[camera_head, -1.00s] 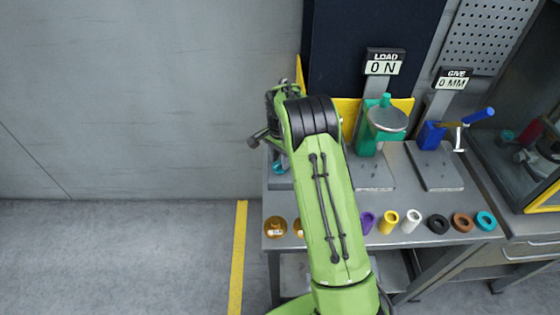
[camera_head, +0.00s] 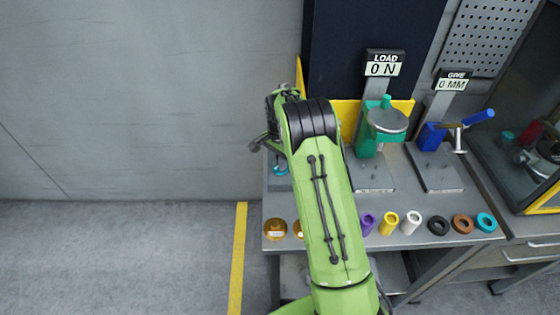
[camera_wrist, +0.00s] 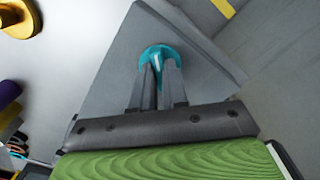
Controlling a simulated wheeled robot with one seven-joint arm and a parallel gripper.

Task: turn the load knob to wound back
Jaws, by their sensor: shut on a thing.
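A rounded teal piece (camera_wrist: 160,52) stands at a grey base plate (camera_wrist: 205,62) in the wrist view. My gripper (camera_wrist: 158,75) is shut on this teal piece, one finger on each side. The teal piece also shows in the head view (camera_head: 280,170), low beside my arm at the bench's left end; my fingers are hidden there. Under the display reading LOAD 0 N (camera_head: 384,64) is a green stand (camera_head: 368,143) with a teal top and a silver disc (camera_head: 388,120). I cannot tell which part is the load knob.
Right of it is a blue fixture (camera_head: 431,137) with a lever, under a GIVE 0 MM display (camera_head: 453,81). Several coloured rings and a gold piece (camera_head: 275,230) line the bench's front edge. Floor to the left is clear.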

